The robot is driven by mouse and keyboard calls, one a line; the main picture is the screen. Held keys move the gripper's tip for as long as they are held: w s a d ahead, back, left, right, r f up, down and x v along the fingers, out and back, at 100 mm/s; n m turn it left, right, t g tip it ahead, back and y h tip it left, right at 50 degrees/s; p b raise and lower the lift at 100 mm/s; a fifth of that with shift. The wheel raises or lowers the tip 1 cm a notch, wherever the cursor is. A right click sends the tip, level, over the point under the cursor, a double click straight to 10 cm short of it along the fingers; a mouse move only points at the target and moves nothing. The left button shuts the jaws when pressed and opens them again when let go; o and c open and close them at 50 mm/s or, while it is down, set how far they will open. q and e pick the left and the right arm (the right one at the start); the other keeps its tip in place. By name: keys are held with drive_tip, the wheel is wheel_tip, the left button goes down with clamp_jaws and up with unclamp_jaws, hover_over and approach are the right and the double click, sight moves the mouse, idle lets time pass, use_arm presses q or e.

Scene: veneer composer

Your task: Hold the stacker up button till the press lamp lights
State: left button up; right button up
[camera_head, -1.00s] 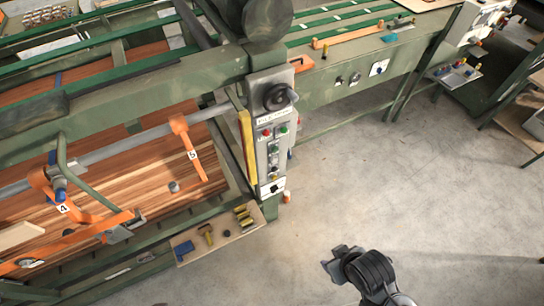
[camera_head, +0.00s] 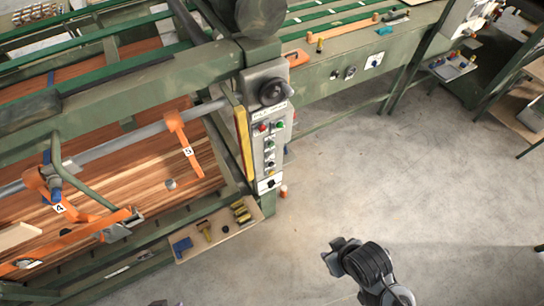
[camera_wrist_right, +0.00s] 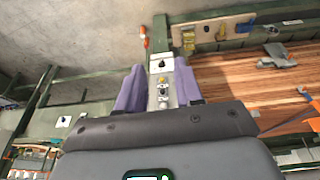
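A grey control panel (camera_head: 266,145) stands on the green press post, with a large black knob (camera_head: 272,92), a red button (camera_head: 262,127), a green button (camera_head: 280,125) and smaller controls below. I cannot read which is the stacker up button, nor tell which is the press lamp. My right gripper (camera_head: 338,245) is right of and below the panel in the head view. In the wrist view, its purple fingers (camera_wrist_right: 158,88) are apart and empty, with the panel's lower controls (camera_wrist_right: 162,80) seen between them. My left gripper cannot be made out.
A wooden shelf (camera_head: 217,232) with small tools juts out below the panel. An orange-and-white item (camera_head: 283,191) is by the post's foot. Bare concrete floor (camera_head: 400,180) lies open right of the post.

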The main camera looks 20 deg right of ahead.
clamp_jaws()
idle(1.4)
